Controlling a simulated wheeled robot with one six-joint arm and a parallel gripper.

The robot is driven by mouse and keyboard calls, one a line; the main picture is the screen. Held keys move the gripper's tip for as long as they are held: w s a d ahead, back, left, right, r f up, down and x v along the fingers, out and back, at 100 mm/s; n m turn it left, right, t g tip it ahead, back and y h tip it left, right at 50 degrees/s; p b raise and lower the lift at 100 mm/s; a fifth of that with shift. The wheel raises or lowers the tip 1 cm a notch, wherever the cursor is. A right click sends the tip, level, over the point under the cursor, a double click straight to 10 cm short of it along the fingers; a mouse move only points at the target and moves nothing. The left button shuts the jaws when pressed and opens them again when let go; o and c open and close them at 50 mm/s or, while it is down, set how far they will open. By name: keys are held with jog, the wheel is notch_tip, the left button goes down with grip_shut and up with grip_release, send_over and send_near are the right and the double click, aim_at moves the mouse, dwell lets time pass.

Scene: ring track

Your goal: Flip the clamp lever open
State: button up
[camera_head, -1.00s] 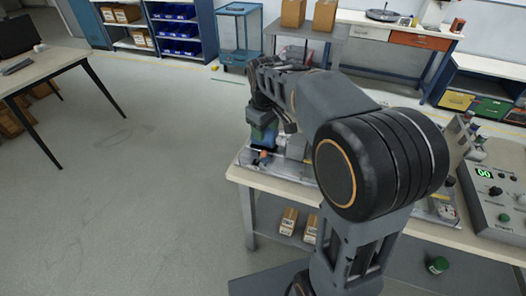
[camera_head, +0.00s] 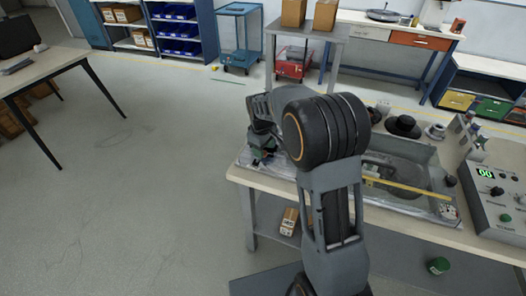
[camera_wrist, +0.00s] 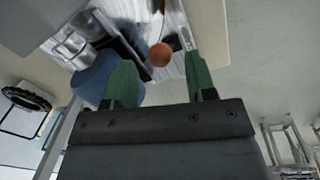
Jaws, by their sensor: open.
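The clamp lever's orange ball knob (camera_wrist: 159,54) shows in the wrist view, ahead of and between my two green fingertips. A gap shows between the knob and the fingers. My gripper (camera_wrist: 160,75) is open and empty. Metal clamp parts (camera_wrist: 75,47) and a blue part (camera_wrist: 95,82) show at the left of the wrist view, partly behind the left finger. In the head view my gripper (camera_head: 262,154) is low over the left end of the bench, and my arm hides most of the clamp there.
The bench (camera_head: 420,228) carries a grey tray with a yellow bar (camera_head: 405,188) across it, black round parts (camera_head: 403,126) and a control box (camera_head: 497,195) at the right. The floor left of the bench is clear.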

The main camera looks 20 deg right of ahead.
jog(key=shift+f, duration=1)
grip_shut()
jog(key=shift+a, duration=0.1)
